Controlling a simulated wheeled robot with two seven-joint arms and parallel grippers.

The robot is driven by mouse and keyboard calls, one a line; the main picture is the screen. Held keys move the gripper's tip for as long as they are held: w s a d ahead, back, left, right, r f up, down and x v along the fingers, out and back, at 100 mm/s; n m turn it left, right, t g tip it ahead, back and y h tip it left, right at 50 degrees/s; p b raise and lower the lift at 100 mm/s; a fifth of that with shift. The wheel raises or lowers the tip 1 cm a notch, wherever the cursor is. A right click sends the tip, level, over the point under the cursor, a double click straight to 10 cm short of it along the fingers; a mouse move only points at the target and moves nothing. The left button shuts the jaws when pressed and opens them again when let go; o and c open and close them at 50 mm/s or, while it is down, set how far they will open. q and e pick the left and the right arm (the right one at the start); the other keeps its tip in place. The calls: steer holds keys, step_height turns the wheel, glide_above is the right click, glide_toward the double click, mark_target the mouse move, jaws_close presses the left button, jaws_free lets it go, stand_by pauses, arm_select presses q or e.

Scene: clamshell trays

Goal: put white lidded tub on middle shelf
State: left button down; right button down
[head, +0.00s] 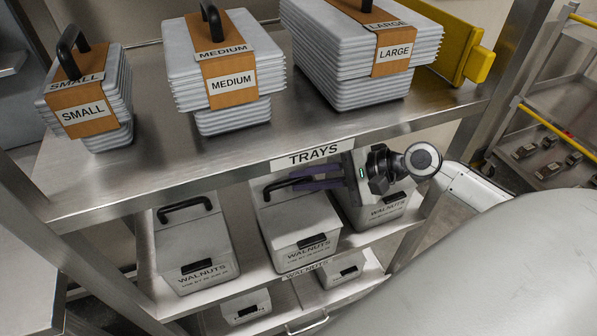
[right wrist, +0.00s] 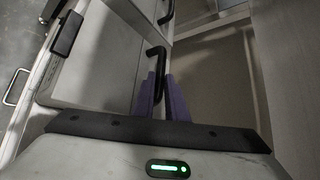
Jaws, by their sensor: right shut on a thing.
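A white lidded tub (head: 297,230) marked WALNUTS, with a black handle on its lid, is at the centre of the middle shelf (head: 252,280). My right gripper (head: 300,181) reaches in from the right under the top shelf, and its purple fingers are shut on this tub's handle. In the right wrist view the black handle (right wrist: 159,56) passes between the fingers (right wrist: 158,88), with the pale lid beside it. The tub looks upright; I cannot tell whether its base touches the shelf. My left gripper is not in view.
Similar tubs stand left (head: 195,245) and right (head: 383,205) of it, close by. Smaller tubs (head: 246,307) sit on the shelf below. The top shelf (head: 150,170), labelled TRAYS, overhangs closely and carries strapped tray stacks (head: 220,75). A metal post (head: 520,60) stands at right.

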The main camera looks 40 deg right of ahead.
mark_target(298, 169)
steer(key=shift+w+d+r, duration=0.15)
steer(key=shift+w+r, duration=0.05)
steer(key=shift+w, duration=0.55)
steer(key=shift+w+d, duration=0.15)
steer(key=shift+w, duration=0.5)
steer(key=shift+w+d, duration=0.15)
steer(key=shift+w, duration=0.45)
steer(key=shift+f+b, duration=0.4)
steer(key=shift+f, duration=0.35)
steer(key=c, duration=2)
jaws_free()
steer(key=shift+s+f, duration=0.15)
steer(key=shift+f, duration=0.1)
steer(key=shift+c, duration=0.2)
steer(key=shift+o, duration=1.4)
